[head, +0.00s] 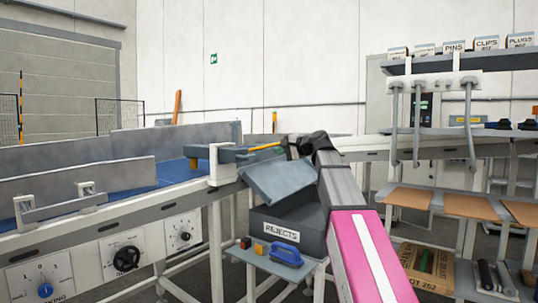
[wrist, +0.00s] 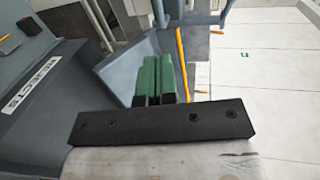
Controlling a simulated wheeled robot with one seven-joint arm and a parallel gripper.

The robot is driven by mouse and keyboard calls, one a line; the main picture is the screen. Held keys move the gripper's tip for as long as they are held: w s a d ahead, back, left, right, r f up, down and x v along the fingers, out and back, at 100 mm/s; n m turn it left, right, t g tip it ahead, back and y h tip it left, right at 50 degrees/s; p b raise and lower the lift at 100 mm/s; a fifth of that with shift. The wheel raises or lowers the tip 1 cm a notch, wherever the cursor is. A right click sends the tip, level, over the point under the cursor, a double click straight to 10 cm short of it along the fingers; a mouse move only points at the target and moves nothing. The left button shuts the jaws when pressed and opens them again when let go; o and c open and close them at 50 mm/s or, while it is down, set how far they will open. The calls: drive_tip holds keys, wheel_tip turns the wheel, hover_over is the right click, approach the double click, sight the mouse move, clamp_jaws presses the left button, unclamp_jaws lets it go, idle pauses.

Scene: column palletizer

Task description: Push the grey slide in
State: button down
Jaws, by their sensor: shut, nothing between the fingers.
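The grey slide appears to be the blue-grey tilted plate (head: 277,181) above the rejects bin, beside the conveyor's end. It also shows in the wrist view (wrist: 122,72), to the left of the fingers. My gripper (wrist: 160,76) has its two green fingers pressed together, with nothing between them. In the head view my black gripper body is at the slide's upper right edge, and the fingertips are hard to make out. The fingers overlap the slide's edge in the wrist view; I cannot tell whether they touch it.
The dark bin labelled REJECTS (head: 284,228) is below the slide. A blue-handled object (head: 287,250) lies on a small shelf in front. The blue conveyor (head: 168,172) runs left. A yellow-orange rod (wrist: 182,62) is close beyond the fingers. Shelves with wooden boards (head: 468,206) stand right.

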approach(242, 152)
drive_tip(key=a+f, duration=0.1)
drive_tip(key=w+a+f, duration=0.1)
drive_tip(key=f, duration=0.1)
drive_tip(key=shift+w, duration=0.15)
idle(0.3)
drive_tip(key=x, duration=0.3)
drive_tip(key=r+x, duration=0.1)
drive_tip(key=x, duration=0.2)
drive_tip(key=r+x, duration=0.1)
drive_tip(key=x, duration=0.3)
drive_tip(key=shift+w+r, duration=0.2)
drive_tip(key=shift+w, duration=0.05)
drive_tip(key=shift+a, duration=0.1)
